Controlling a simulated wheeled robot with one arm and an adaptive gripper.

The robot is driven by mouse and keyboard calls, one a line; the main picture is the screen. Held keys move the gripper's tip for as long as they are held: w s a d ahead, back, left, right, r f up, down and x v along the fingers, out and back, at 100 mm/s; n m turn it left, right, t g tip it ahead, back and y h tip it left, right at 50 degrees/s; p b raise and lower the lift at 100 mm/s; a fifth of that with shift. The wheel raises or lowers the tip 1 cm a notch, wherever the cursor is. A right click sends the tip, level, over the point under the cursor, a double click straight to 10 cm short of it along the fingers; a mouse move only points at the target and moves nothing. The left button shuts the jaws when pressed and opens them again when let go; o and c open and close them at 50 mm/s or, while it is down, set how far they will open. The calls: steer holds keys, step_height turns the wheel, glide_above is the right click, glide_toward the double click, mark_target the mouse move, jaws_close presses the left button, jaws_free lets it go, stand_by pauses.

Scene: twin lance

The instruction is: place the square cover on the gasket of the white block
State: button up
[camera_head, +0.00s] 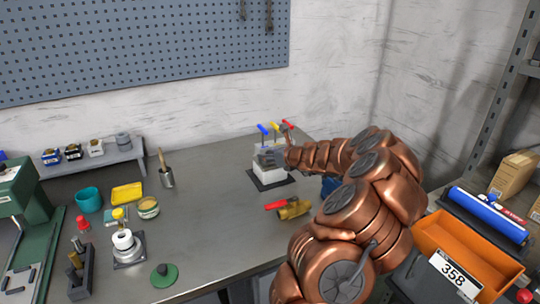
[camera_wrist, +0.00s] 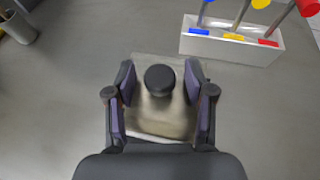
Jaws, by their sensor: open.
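In the wrist view, a pale beige square piece with a round black knob (camera_wrist: 160,80), seemingly the square cover (camera_wrist: 160,118), lies between the fingers of my gripper (camera_wrist: 160,92). The fingers are open, one on each side of the knob, with gaps. A whitish edge shows below the piece; I cannot tell whether it is the white block. The gasket is not visible.
A white holder (camera_wrist: 225,46) with blue, yellow and red handled tools stands close by. A brass valve with a red handle (camera_head: 290,208) lies in front. An orange bin (camera_head: 436,232) is at the right. The bench's middle (camera_head: 215,215) is clear.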

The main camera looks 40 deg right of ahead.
steer(key=shift+s+r, duration=0.15)
steer(key=v, duration=1.1)
steer(key=shift+s, duration=0.35)
steer(key=shift+r, duration=0.15)
